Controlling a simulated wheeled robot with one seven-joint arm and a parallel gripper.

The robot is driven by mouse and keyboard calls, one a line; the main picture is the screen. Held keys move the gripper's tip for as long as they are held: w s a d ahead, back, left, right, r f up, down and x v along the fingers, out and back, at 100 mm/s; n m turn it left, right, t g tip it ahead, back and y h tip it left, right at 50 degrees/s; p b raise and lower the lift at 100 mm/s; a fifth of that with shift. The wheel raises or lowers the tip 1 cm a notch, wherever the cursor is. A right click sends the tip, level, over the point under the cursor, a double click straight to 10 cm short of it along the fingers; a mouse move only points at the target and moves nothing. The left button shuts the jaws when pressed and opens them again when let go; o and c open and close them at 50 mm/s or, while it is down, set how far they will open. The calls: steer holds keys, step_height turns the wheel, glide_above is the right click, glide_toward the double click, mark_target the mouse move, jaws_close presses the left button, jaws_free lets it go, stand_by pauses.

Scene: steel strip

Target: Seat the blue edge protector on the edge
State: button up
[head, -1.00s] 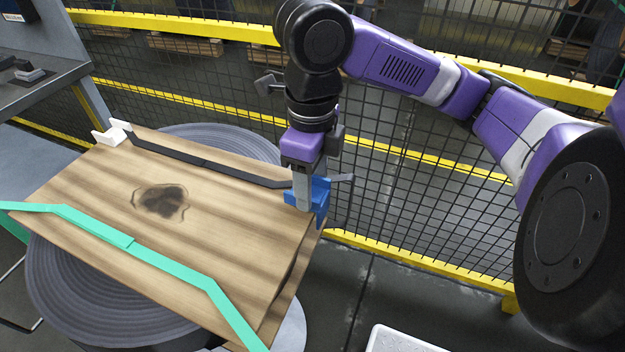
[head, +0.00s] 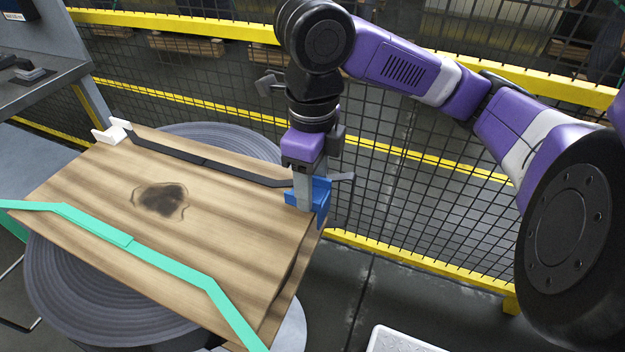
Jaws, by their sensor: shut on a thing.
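The blue edge protector (head: 321,196) is at the far right corner of the wooden board (head: 225,240), at the right end of the dark strap (head: 215,166). My gripper (head: 303,200) points down and is shut on the protector, hiding part of it. The protector appears to be at the board's edge; I cannot tell whether it sits fully against it. A white edge protector (head: 112,132) is on the far left edge, at the strap's other end.
A green strap (head: 120,238) crosses the near side of the board. The board lies on a ribbed grey round base (head: 75,300). A mesh fence with yellow rails (head: 420,254) stands behind. A grey bench (head: 45,85) is at the left, and a white object (head: 400,340) at the bottom.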

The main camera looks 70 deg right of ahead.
steer(key=shift+f, duration=0.15)
steer(key=o, duration=1.5)
steer(key=shift+c, duration=0.2)
step_height(320, 180, up, 8)
steer(key=p, duration=0.1)
steer(key=shift+p, duration=0.3)
